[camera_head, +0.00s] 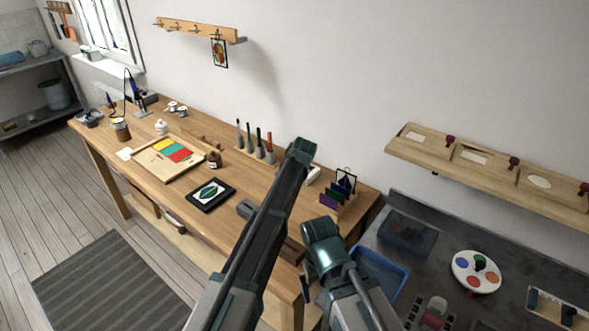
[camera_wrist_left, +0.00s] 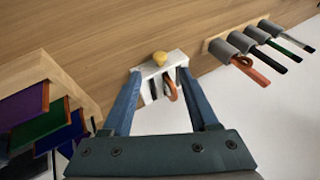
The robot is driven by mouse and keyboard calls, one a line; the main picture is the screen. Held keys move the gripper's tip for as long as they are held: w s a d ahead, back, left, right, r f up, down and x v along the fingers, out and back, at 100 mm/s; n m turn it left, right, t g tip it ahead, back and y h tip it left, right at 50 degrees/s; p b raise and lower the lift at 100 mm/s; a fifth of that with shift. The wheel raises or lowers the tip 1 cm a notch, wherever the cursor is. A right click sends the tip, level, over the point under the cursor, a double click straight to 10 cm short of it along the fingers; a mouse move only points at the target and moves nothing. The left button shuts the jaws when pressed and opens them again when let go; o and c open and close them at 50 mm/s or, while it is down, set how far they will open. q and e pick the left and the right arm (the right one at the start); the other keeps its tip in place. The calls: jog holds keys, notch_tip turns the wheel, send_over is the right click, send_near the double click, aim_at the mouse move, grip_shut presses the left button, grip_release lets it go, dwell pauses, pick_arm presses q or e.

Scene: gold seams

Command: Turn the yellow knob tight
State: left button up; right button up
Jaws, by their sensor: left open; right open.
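The yellow knob (camera_wrist_left: 160,58) is a small rounded knob at the end of a white block (camera_wrist_left: 152,72) on the wooden bench, in the left wrist view. The block has dark parts and an orange loop on its near side. My left gripper (camera_wrist_left: 160,73) is open, its two blue fingers pointing at the block, one to each side; I cannot tell whether they touch it. In the head view the white block (camera_head: 313,174) shows partly behind my left arm, and the knob and left gripper are hidden. My right gripper (camera_head: 307,286) is low in the head view, largely covered by its own arm.
A rack of tools in grey holders (camera_wrist_left: 243,45) stands to the right of the block, and a rack of coloured panels (camera_wrist_left: 40,115) to the left. A dark framed leaf picture (camera_head: 210,194) and a wooden tray (camera_head: 146,163) lie further left. A blue bin (camera_head: 378,275) is at right.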

pick_arm(q)
jog(key=p+v, duration=0.4)
jog(key=v, duration=0.2)
jog(key=shift+r, duration=0.2)
jog(key=shift+s, duration=0.15)
